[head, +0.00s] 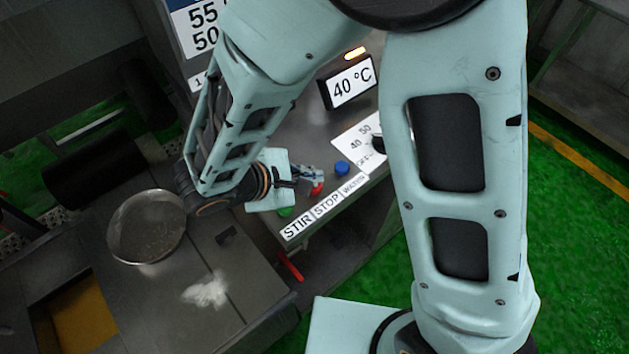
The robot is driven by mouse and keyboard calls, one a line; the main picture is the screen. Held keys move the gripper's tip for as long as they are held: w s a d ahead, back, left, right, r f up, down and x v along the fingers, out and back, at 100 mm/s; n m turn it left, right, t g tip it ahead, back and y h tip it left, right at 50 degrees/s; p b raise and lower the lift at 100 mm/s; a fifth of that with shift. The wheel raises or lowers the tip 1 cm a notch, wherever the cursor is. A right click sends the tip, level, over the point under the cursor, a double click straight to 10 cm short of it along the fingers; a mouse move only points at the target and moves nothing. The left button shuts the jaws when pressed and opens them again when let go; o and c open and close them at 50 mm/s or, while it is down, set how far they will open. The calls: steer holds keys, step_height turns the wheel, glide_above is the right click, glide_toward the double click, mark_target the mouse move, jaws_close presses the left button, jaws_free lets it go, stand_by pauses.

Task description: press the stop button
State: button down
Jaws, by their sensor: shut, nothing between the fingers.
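The red stop button (317,189) sits above the STOP label (327,204). My gripper (308,176) is shut and empty, with its fingertips right by the red button. I cannot tell whether they touch it. The green button (285,211) above the STIR label (297,226) is partly hidden by my arm's end. The blue button (342,168) is in plain view to the right.
A display (349,85) reads 40 °C, with a black dial (378,144) below it. A round metal pan (147,227) and white powder (206,291) lie on the grey surface at left. A red handle (290,266) sticks out below the panel. Green floor (575,240) is open at right.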

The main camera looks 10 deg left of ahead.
steer(key=shift+r+p, duration=1.7)
steer(key=shift+r, duration=0.8)
